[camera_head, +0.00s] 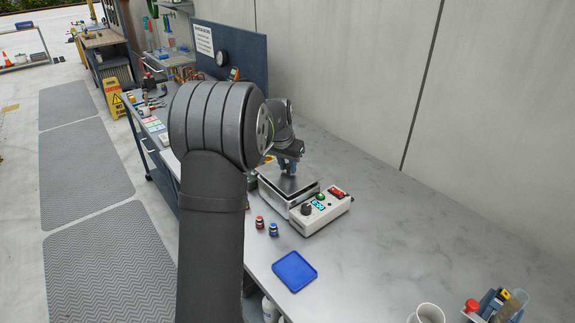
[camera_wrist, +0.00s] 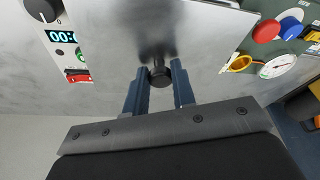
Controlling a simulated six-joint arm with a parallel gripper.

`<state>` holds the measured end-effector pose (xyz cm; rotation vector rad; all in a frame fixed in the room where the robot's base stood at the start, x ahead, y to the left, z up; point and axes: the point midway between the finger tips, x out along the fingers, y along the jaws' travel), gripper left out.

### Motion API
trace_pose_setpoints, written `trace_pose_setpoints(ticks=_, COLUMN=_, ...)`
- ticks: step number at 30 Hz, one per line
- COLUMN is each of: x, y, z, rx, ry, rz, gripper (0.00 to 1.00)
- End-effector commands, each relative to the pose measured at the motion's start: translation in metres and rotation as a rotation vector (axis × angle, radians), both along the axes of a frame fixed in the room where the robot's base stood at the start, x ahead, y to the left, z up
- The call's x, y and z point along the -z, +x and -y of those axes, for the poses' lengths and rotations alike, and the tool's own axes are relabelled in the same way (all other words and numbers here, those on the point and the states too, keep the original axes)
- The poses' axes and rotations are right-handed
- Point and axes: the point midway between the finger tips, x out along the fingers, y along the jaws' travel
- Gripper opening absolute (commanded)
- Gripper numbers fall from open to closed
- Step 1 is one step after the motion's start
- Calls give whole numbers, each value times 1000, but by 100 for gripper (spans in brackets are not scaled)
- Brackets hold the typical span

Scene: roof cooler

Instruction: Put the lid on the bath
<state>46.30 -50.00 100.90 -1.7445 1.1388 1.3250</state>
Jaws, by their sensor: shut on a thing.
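My gripper (camera_head: 289,165) is at the bath, with its two blue-grey fingers pointing down. In the wrist view my gripper (camera_wrist: 159,78) is shut on the black knob (camera_wrist: 158,76) of the lid. The lid (camera_wrist: 205,32) is a flat, shiny metal plate. In the head view the lid (camera_head: 291,185) lies over the top of the bath (camera_head: 273,198), a light metal box with a control unit (camera_head: 322,209) on its right side. I cannot tell whether the lid rests fully on the rim. The bath's inside is hidden.
Two small bottles, one red-capped (camera_head: 260,222) and one blue-capped (camera_head: 273,229), stand in front of the bath. A blue tray (camera_head: 294,271) lies nearer. A white mug (camera_head: 427,314) is at the lower right. A gauge (camera_wrist: 279,66) and coloured knobs are beside the lid.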

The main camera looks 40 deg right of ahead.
Motion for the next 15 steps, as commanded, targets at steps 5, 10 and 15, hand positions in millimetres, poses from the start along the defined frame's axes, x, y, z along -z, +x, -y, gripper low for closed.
trace_pose_setpoints(ticks=5, x=0, y=0, z=0, rx=0, ry=-1, rz=0, gripper=0)
trace_pose_setpoints(ticks=10, x=5, y=0, z=0, rx=0, ry=0, rz=0, gripper=0)
trace_pose_setpoints(ticks=15, x=10, y=0, z=0, rx=0, ry=-1, rz=0, gripper=0)
